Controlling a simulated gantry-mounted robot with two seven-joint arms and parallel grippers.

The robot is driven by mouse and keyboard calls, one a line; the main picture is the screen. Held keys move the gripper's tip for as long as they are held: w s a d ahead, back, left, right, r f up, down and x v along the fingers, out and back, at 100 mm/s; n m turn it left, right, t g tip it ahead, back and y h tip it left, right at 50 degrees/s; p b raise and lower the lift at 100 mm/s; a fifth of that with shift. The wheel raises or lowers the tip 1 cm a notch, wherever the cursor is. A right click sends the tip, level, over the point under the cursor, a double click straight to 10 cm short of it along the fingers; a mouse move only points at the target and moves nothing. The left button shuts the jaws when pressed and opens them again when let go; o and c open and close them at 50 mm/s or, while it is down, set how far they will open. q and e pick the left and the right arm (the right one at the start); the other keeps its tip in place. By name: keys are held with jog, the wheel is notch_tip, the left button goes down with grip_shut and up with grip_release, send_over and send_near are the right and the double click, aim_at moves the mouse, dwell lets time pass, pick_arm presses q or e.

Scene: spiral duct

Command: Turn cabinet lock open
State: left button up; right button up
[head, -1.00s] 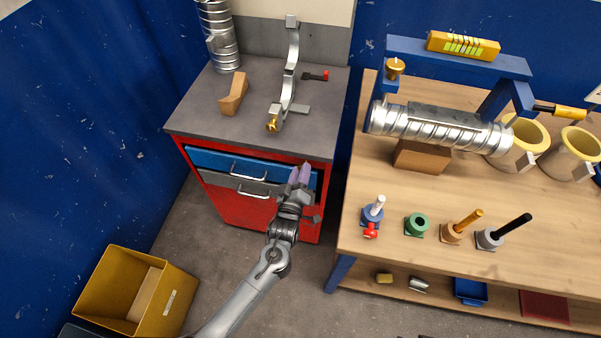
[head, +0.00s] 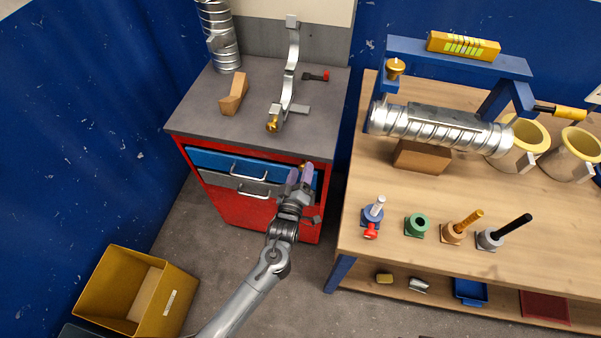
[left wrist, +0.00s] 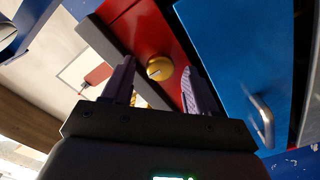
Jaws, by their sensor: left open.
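The cabinet (head: 265,210) is red with a grey top, a blue upper drawer (head: 215,162) and a grey drawer (head: 222,183) below it. The lock (left wrist: 159,67) is a round brass knob with a dark slot, set in the red frame beside the blue drawer in the left wrist view. A small bit of it shows in the head view (head: 302,165), mostly hidden by my fingers. My left gripper (head: 300,175) is open at the cabinet's right front. In the left wrist view its purple fingers (left wrist: 160,88) stand on either side of the knob, with gaps showing.
Drawer handles (head: 248,172) stick out left of my gripper. The wooden workbench (head: 350,215) stands to the right, past a narrow gap. A metal bracket (head: 290,85) and a wooden block (head: 234,95) sit on the cabinet top. A yellow bin (head: 115,290) stands lower left.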

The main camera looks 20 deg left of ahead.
pick_arm(q)
jog(key=s+d+p, duration=0.1)
jog(key=s, duration=0.9)
jog(key=shift+s+d, duration=0.25)
jog(key=shift+d, duration=0.05)
